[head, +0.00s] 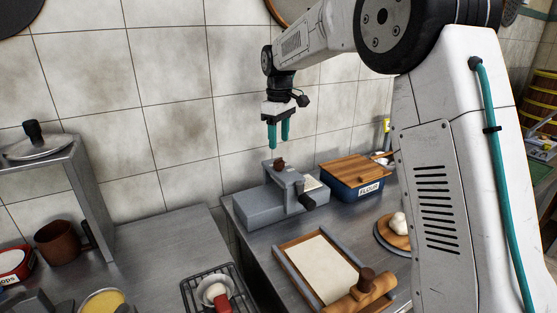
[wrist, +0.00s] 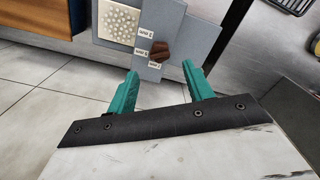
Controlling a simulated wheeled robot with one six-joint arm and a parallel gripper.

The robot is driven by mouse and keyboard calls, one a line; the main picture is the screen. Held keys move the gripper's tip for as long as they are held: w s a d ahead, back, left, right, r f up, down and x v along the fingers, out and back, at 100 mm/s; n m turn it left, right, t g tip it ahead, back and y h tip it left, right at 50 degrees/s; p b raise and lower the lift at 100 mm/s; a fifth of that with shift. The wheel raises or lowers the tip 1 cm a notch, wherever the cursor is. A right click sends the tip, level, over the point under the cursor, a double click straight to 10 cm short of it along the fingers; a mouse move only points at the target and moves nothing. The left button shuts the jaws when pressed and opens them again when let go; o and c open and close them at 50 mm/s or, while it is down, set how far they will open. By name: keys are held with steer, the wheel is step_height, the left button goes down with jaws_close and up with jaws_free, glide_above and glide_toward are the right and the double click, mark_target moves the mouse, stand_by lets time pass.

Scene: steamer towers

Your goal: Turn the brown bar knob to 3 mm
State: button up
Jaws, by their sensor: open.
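The brown bar knob (head: 279,164) sits on top of the grey machine (head: 262,208) on the right counter. In the wrist view the knob (wrist: 160,50) shows just beyond the fingertips, roughly midway between them. Small white labels marked in mm stand around one side of it. Their digits are too small to read surely, and so is the setting the bar points at. My gripper (head: 278,142), with two green fingers, points down above the knob, open and empty, with a gap to it. The green fingers also show in the wrist view (wrist: 160,72).
A black-handled crank (head: 307,201) sticks out at the machine's front. A blue flour box (head: 352,184) with a wooden lid stands to its right. A framed tray (head: 319,263) with a pale sheet and a rolling pin (head: 360,296) lie in front. The tiled wall (head: 160,110) is behind.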

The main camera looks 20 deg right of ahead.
mark_target(279, 161)
step_height(279, 161, down, 8)
steer(key=shift+r, duration=0.15)
stand_by(0.3)
steer(key=c, duration=1)
